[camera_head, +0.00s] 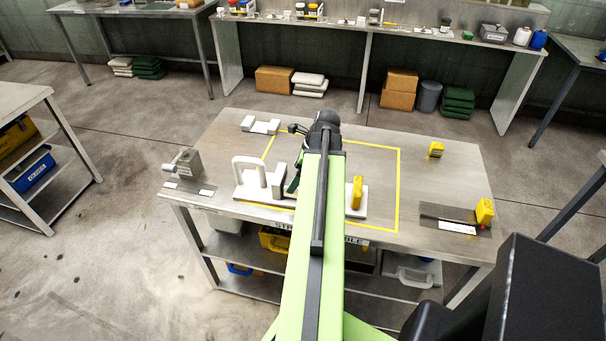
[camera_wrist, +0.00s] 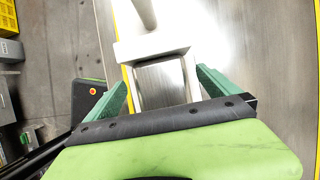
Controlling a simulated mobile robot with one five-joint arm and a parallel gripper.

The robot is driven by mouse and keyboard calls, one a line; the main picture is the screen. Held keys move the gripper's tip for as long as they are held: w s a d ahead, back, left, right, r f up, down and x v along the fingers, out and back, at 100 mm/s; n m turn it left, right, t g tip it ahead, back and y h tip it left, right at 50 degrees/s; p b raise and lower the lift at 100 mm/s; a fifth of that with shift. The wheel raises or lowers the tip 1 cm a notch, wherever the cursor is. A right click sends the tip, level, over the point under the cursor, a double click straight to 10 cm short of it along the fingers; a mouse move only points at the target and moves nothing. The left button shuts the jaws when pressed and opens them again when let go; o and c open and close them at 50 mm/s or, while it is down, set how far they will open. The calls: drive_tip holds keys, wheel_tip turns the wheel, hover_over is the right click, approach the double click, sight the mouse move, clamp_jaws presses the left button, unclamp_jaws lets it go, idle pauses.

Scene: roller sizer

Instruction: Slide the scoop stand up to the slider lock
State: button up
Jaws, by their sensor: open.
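A white stand with an upright looped handle (camera_head: 249,172) and a grey block (camera_head: 279,181) sits at the front of the yellow-taped area; I take it as the scoop stand. Its base seems to run behind my arm to a white end with a yellow piece (camera_head: 357,191). In the wrist view, the grey block (camera_wrist: 166,84) stands between the green fingers of my open gripper (camera_wrist: 165,88), with the white handle (camera_wrist: 146,14) beyond. Contact is unclear. I cannot tell which part is the slider lock; a grey metal fixture (camera_head: 187,163) stands at the table's left.
A white bracket (camera_head: 260,126) lies at the back left of the steel table (camera_head: 440,205). Yellow blocks (camera_head: 436,149) (camera_head: 484,211) stand at the right, one on a dark plate. The taped area right of my arm is mostly clear.

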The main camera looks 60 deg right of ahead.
drive_tip(key=b+x, duration=0.2)
drive_tip(key=x, duration=0.1)
drive_tip(key=shift+w+f, duration=0.1)
drive_tip(key=shift+f, duration=0.25)
